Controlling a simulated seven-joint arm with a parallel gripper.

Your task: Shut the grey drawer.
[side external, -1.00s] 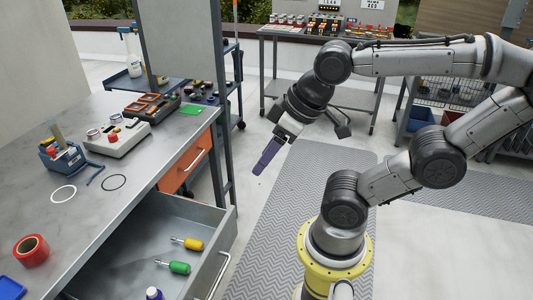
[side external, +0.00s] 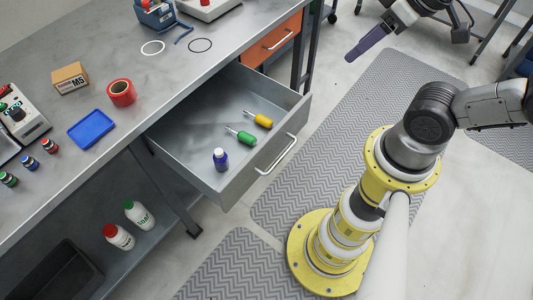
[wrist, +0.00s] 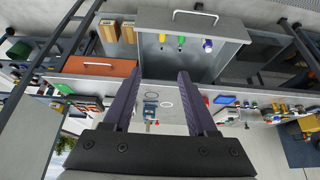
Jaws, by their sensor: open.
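The grey drawer (side external: 241,187) stands pulled well out from under the grey workbench in the side external view. Its bar handle (side external: 276,154) is on the front face. Inside lie a yellow-handled screwdriver (side external: 264,121) and a green-handled one (side external: 246,138), with a blue bottle (side external: 220,159) near the left end. My gripper (side external: 352,55) has purple fingers and is in the air to the right of the drawer, clear of it. In the wrist view the gripper (wrist: 157,74) is open and empty, and the open drawer (wrist: 160,22) shows upside down beyond the fingertips.
A closed orange drawer (side external: 273,42) is beside the grey one. The worktop holds a red tape roll (side external: 121,92), a blue tray (side external: 91,129) and a cardboard box (side external: 69,77). Bottles stand on the lower shelf. The patterned floor mat (side external: 330,150) in front of the drawer is clear.

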